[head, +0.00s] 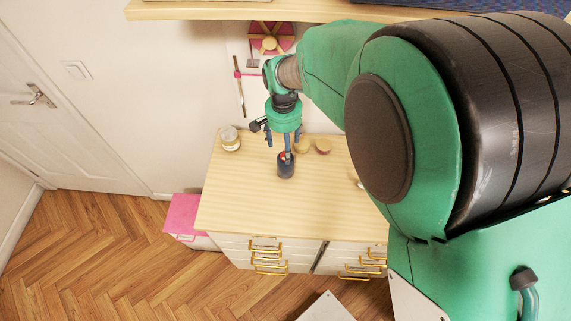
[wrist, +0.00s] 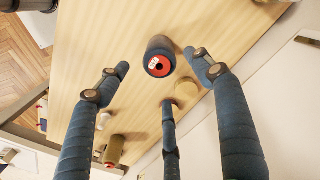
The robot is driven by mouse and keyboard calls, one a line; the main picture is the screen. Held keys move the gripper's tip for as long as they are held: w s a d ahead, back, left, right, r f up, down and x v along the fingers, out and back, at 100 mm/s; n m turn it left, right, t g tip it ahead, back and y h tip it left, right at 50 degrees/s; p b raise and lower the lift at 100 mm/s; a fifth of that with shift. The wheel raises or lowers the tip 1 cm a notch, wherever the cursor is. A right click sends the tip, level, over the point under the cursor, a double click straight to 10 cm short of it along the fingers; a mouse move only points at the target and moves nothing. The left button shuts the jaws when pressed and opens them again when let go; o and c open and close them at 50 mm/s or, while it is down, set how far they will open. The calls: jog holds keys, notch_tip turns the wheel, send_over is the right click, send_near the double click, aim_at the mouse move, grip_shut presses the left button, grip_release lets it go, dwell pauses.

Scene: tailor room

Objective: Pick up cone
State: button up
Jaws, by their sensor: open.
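A dark blue thread cone with a red top, likely the task's cone (head: 286,168), stands on the wooden top of a drawer cabinet (head: 243,207). In the wrist view the cone (wrist: 158,57) shows its red end with a dark hole, near the top middle. My gripper (head: 284,148) points down just above the cone, its fingers spread and holding nothing. In the wrist view my gripper (wrist: 158,75) has one finger on either side of the cone and the third below it in the picture. Whether any finger touches the cone is unclear.
A light jar (head: 229,138) stands left on the cabinet top. Small round spools (head: 322,146) stand behind the cone; one tan spool (wrist: 186,90) shows close to it in the wrist view. A shelf (head: 230,10) overhangs the back. The cabinet top's front is clear.

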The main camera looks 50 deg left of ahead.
aim_at(285, 165)
jog(key=shift+f, duration=1.15)
jog(key=shift+d+f+b, duration=0.1)
jog(key=shift+f+b, duration=0.3)
jog(key=shift+f, duration=2.1)
jog(key=c, duration=1.3)
jog(key=shift+c, duration=0.2)
jog(key=shift+r, duration=0.15)
